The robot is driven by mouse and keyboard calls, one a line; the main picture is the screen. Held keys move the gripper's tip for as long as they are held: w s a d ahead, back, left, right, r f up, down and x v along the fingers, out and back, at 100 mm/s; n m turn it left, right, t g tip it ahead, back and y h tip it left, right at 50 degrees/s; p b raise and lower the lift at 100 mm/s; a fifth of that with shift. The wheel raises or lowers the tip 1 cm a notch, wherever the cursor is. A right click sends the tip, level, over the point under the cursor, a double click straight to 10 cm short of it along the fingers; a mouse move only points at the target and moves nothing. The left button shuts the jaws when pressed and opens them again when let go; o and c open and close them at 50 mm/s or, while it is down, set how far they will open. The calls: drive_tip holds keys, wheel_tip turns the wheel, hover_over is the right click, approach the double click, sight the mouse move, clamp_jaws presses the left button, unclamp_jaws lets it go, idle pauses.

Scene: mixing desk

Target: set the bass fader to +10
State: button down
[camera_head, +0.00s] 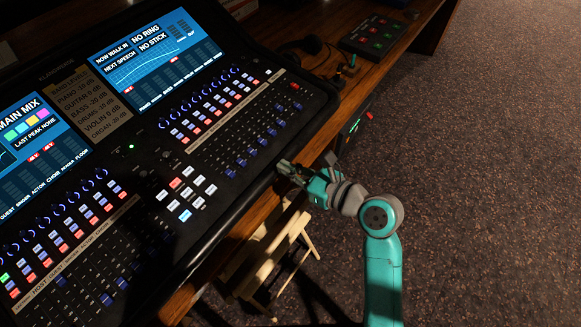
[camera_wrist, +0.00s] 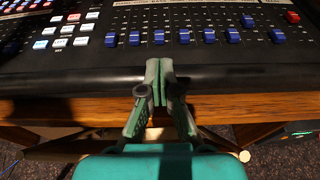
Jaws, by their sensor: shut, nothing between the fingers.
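The mixing desk (camera_head: 246,188) has a right-hand bank of blue fader caps in its lower part. In the wrist view, several blue caps stand in a row near the desk's front edge, one of them (camera_wrist: 158,37) almost straight ahead of my fingers. The strip above the faders is cut off and its names are too small to read surely, so I cannot tell which cap is bass. My gripper (camera_wrist: 160,69) is shut and empty, its fingertips at the desk's dark front edge, apart from the caps. It also shows in the head view (camera_head: 283,167).
A note card (camera_head: 96,102) on the desk lists band levels, bass among them. A red fader cap (camera_wrist: 292,17) stands at the right end. A wooden stool (camera_head: 275,255) is below the desk edge. A small button box (camera_head: 373,36) lies at the back. Carpet on the right is clear.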

sight(255, 152)
drive_tip(key=x, duration=0.7)
drive_tip(key=shift+w+a+r, duration=0.15)
drive_tip(key=shift+w+a, duration=1)
drive_tip(key=shift+a, duration=0.25)
drive_tip(key=shift+d, duration=0.1)
